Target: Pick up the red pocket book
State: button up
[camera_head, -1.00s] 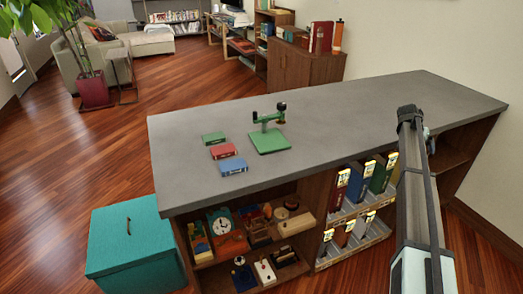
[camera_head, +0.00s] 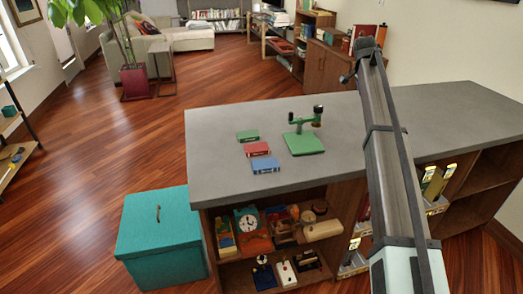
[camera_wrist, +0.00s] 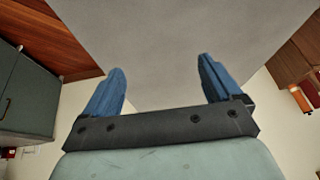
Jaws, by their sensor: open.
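The red pocket book (camera_head: 257,149) lies flat on the grey countertop (camera_head: 225,190) in the head view, between a green book (camera_head: 247,135) and a blue book (camera_head: 265,165). My gripper (camera_wrist: 162,75) shows in the wrist view with its two blue fingers wide apart and nothing between them. In the head view my arm reaches up across the right half of the counter, and its fingers cannot be made out. The far end of the arm appears up and to the right of the red book, well apart from it. No book shows in the wrist view.
A green stand (camera_head: 304,143) with an upright post is just right of the books. Shelves under the counter hold toys and a clock (camera_head: 246,219). A teal box (camera_head: 160,240) stands on the floor at the left. The counter's front left is clear.

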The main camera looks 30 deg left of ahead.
jog(key=s+a+f+g+y, duration=0.1)
jog(key=s+a, duration=0.6)
jog(key=a, duration=0.3)
jog(key=s+a+f+g+y, duration=0.1)
jog(key=s+a, duration=0.6)
jog(key=a, duration=0.3)
jog(key=g, duration=0.2)
send_over(257, 147)
jog(key=f, duration=0.1)
jog(key=shift+m, duration=0.4)
notch_tip(257, 147, down, 14)
jog(key=shift+s+r, duration=0.15)
jog(key=shift+r, duration=0.1)
jog(key=c, duration=1.2)
